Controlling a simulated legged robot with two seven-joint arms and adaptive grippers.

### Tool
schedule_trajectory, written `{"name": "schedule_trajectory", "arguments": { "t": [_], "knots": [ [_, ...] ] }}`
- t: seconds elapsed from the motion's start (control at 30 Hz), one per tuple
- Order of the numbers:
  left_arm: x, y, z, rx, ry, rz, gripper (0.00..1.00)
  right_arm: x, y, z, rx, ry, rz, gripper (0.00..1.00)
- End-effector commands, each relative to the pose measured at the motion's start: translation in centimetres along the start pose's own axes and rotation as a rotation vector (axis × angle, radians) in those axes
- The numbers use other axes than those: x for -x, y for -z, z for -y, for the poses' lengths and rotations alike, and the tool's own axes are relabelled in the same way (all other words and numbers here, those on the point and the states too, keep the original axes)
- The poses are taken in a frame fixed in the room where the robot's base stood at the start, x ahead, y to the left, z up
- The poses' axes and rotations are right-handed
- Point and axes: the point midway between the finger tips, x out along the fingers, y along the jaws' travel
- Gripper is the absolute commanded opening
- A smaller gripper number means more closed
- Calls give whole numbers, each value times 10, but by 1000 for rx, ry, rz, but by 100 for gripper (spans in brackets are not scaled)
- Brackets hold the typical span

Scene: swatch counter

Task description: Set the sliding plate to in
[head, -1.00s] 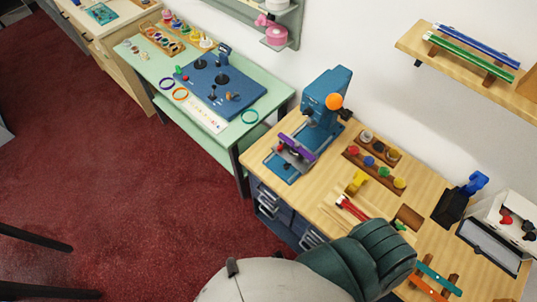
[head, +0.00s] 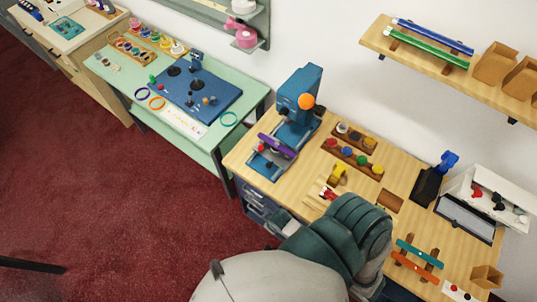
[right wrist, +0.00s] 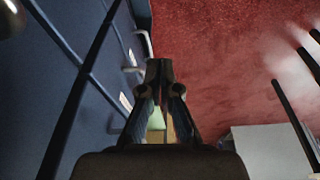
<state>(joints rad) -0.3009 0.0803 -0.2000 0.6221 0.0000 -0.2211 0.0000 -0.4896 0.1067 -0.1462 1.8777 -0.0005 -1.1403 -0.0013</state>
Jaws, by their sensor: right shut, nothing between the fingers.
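A blue stand press (head: 298,95) with an orange ball knob (head: 306,101) stands at the left end of the wooden bench. A purple plate (head: 277,146) lies across its low blue base; it may be the sliding plate, but its exact position is too small to tell. My right arm comes in from the bottom of the head view, in front of the bench, and hides its gripper there. In the right wrist view my right gripper (right wrist: 159,68) is shut and empty, beside a blue drawer front and above the red floor. My left gripper is in neither view.
The wooden bench (head: 400,166) holds racks of coloured knobs, a yellow piece (head: 338,175) and a black-and-blue holder (head: 432,180). Blue drawers (head: 256,203) sit under it. A green table (head: 112,74) with a blue panel (head: 200,92) stands left. Red floor is open at left.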

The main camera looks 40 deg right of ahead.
Motion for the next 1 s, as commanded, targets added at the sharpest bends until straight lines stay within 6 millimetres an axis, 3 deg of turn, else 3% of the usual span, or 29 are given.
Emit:
{"name": "schedule_trajectory", "arguments": {
  "t": [0.03,0.1,0.3,0.57,0.8,1.0],
  "knots": [
    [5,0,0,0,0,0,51,28,12,-2,3,-3,-15,0],
    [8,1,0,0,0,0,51,59,23,-4,18,-11,-26,0],
    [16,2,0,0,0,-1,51,140,58,-20,246,-110,-24,0],
    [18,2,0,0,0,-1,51,164,97,-46,701,-291,107,0],
    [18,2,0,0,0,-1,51,186,157,-76,1281,-463,435,0],
    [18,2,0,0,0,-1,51,210,193,-88,1589,-499,707,0]
  ]
}}
